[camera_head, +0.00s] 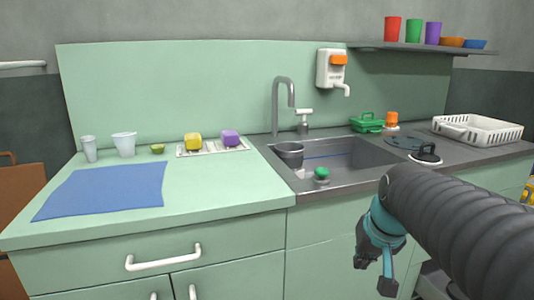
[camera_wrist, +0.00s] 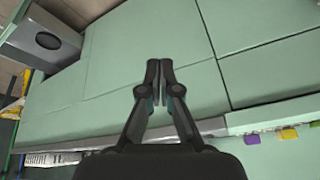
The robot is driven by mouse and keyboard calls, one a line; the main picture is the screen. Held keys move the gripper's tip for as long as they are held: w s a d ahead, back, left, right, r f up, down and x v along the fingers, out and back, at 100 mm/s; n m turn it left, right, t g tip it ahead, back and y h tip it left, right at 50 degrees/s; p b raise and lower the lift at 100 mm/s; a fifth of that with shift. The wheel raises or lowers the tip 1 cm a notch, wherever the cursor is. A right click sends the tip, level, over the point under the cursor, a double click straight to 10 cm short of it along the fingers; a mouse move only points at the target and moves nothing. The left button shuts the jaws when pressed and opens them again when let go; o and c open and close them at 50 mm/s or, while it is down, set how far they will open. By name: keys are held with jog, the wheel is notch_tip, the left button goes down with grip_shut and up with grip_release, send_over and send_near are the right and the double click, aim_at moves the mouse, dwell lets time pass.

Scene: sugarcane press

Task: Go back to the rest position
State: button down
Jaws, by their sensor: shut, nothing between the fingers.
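My gripper (camera_wrist: 159,75) shows in the wrist view with its two fingers together and nothing between them. It faces the green cabinet fronts (camera_wrist: 130,50). In the head view my arm comes in from the lower right, and its teal end hangs low in front of the cabinet below the sink (camera_head: 330,160).
A blue mat (camera_head: 105,190) lies on the left counter. A yellow sponge (camera_head: 193,141) and a purple sponge (camera_head: 230,137) sit on a rack. A white dish rack (camera_head: 478,130) stands at the right. A white drawer handle (camera_head: 163,258) sticks out at the front left.

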jog(key=s+a+f, duration=0.1)
jog(key=s+f, duration=0.1)
jog(key=s, duration=0.4)
jog(key=s+a+f+n, duration=0.1)
jog(key=s+a+f, duration=0.1)
jog(key=s, duration=0.5)
jog(key=shift+s+f+n+t, duration=0.25)
jog(key=shift+f+n+t, duration=0.05)
jog(key=shift+f+t, duration=0.1)
